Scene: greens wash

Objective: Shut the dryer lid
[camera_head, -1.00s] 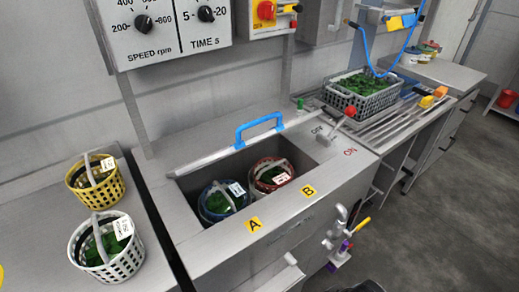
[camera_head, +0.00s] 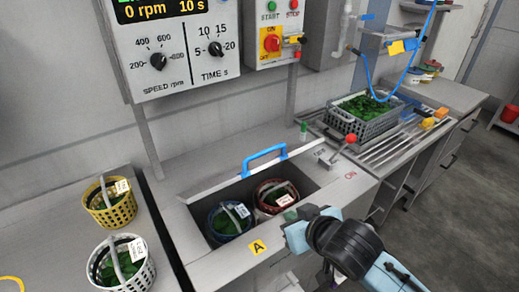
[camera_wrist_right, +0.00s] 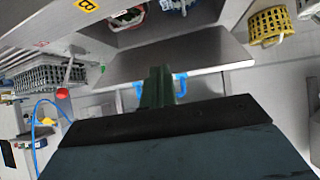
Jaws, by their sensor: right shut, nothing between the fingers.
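The dryer lid (camera_head: 235,182) stands open, raised along the back of the dryer tub and seen nearly edge-on in the head view. Its blue handle (camera_head: 264,158) is at the top edge. In the right wrist view the lid is a broad grey plate (camera_wrist_right: 190,52), with parts of the blue handle (camera_wrist_right: 181,86) showing beside my fingers. My right gripper (camera_head: 291,215) is shut and empty, over the front right of the tub in the head view. In the wrist view its fingers (camera_wrist_right: 157,86) point toward the lid; I cannot tell whether they touch. My left gripper is out of view.
A blue basket (camera_head: 215,232) and a red basket (camera_head: 259,201) of greens sit in the open tub. Yellow (camera_head: 91,206) and white (camera_head: 148,271) baskets stand on the left counter. A red-knobbed lever (camera_head: 350,139) is right of the lid. The control panel (camera_head: 176,75) reads 0 rpm, 10 s.

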